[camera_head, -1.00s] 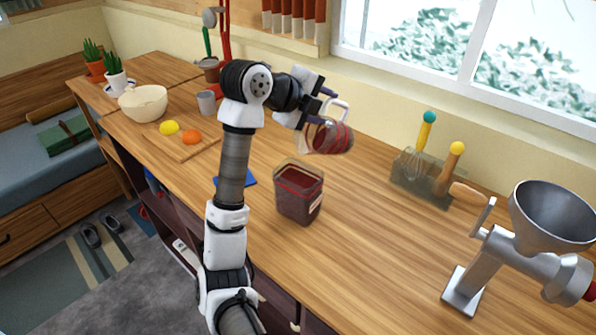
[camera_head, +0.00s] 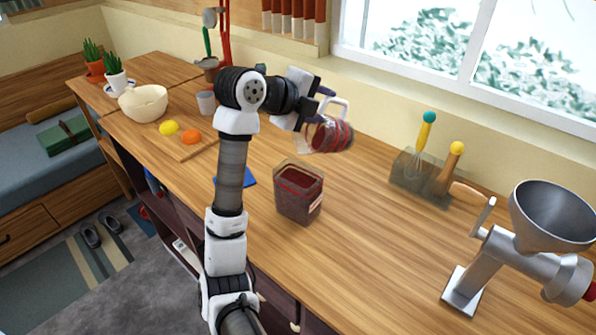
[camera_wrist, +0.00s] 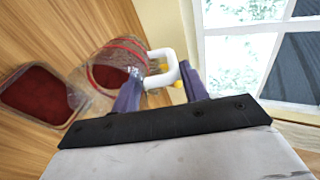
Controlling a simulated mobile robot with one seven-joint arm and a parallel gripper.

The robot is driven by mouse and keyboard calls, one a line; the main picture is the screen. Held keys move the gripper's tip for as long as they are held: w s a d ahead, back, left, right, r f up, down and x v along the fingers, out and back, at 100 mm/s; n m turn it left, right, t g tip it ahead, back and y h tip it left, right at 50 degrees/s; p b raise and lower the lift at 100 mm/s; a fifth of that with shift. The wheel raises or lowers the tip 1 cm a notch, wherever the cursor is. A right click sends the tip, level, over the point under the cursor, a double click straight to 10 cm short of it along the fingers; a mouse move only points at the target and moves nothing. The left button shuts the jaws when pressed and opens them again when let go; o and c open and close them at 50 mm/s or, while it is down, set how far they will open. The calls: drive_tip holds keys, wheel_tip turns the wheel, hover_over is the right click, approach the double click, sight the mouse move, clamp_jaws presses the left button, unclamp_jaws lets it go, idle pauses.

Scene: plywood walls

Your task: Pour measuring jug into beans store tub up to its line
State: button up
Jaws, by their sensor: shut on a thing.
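My gripper (camera_head: 317,107) is shut on the white handle of the measuring jug (camera_head: 331,136). The jug is clear with red bands and holds dark red beans. It is tilted well over, its mouth toward the left, above and behind the beans store tub (camera_head: 298,192). The tub is a clear square container standing upright on the worktop, with dark red beans inside and a red line near its top. In the wrist view the jug (camera_wrist: 118,65) lies between my fingers and the tub (camera_wrist: 38,95). No falling beans can be made out.
A utensil holder (camera_head: 421,181) stands at the back wall and a metal grinder (camera_head: 520,245) at the right. A chopping board (camera_head: 196,147) with a lemon and an orange, a grey cup (camera_head: 206,102) and a cream bowl (camera_head: 143,103) are at the left.

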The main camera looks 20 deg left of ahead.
drive_tip(key=shift+s+a+r+t+h, duration=0.2)
drive_tip(key=shift+s+r+t+h, duration=0.05)
drive_tip(key=shift+s+t, duration=0.25)
drive_tip(key=shift+s+a+r+t+h, duration=0.25)
drive_tip(key=shift+s+t, duration=0.1)
drive_tip(key=shift+t, duration=0.15)
idle(2.1)
drive_tip(key=shift+s+a+r+t+h+b, duration=0.15)
drive_tip(key=shift+s+a+t+h+b, duration=0.2)
drive_tip(key=shift+s+t+b, duration=0.45)
drive_tip(key=shift+s+a+r+t+h+b, duration=0.15)
drive_tip(key=shift+s+a+t+h+b, duration=0.2)
drive_tip(key=shift+s+t+b, duration=0.4)
idle(3.3)
